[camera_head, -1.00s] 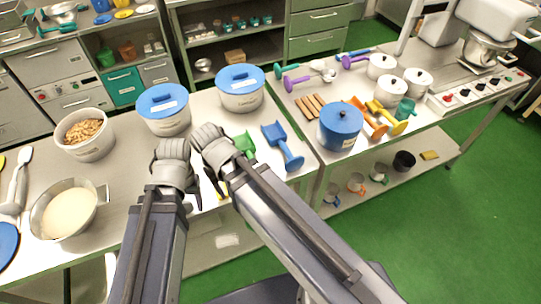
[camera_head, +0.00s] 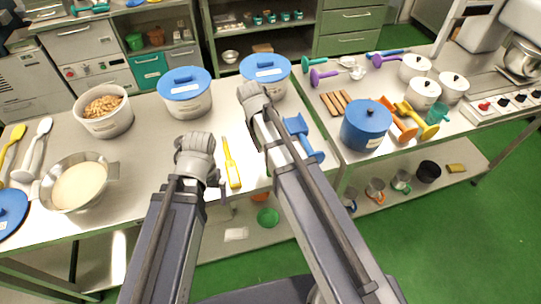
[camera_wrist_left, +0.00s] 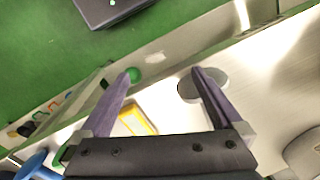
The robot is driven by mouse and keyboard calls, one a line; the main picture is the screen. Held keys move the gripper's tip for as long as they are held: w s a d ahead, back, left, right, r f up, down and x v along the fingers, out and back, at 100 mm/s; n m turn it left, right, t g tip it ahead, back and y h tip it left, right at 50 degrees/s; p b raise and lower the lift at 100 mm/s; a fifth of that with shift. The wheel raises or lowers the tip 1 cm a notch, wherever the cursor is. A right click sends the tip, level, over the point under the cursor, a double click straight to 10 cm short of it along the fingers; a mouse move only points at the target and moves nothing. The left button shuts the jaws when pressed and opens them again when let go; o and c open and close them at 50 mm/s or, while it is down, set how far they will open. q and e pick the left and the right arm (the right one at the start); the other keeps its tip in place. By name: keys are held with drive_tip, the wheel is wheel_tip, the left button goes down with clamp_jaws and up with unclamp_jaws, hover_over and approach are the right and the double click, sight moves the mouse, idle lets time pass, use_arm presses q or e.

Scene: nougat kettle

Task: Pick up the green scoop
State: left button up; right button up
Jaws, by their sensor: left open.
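The green scoop is hidden in the head view behind my right arm. A green piece in the left wrist view (camera_wrist_left: 62,157), beside the blue scoop, looks like part of it, mostly covered by the gripper body. My left gripper (camera_head: 210,178) is over the counter, left of a yellow-handled tool (camera_head: 231,168). In the left wrist view its two fingers (camera_wrist_left: 162,76) are apart with nothing held between them. My right gripper (camera_head: 253,98) reaches farther back, near the lidded tubs; its fingers are hidden.
The blue scoop (camera_head: 303,138) lies right of my right arm. Two blue-lidded tubs (camera_head: 188,100) (camera_head: 270,84), a tub of nuts (camera_head: 103,125) and a pan (camera_head: 58,203) stand on the counter. A green bowl (camera_head: 268,217) is on the lower shelf.

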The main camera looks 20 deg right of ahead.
drive_tip(key=shift+w+d+f+b, duration=0.1)
drive_tip(key=shift+d+f+b, duration=0.1)
drive_tip(key=shift+f+b, duration=0.65)
drive_tip(key=shift+d+f+b, duration=0.2)
drive_tip(key=shift+f+b, duration=0.65)
drive_tip(key=shift+b, duration=0.05)
drive_tip(key=shift+w+d+f+b, duration=0.1)
drive_tip(key=shift+d+f+b, duration=0.1)
drive_tip(key=shift+f+b, duration=0.65)
drive_tip(key=shift+r, duration=0.1)
clamp_jaws()
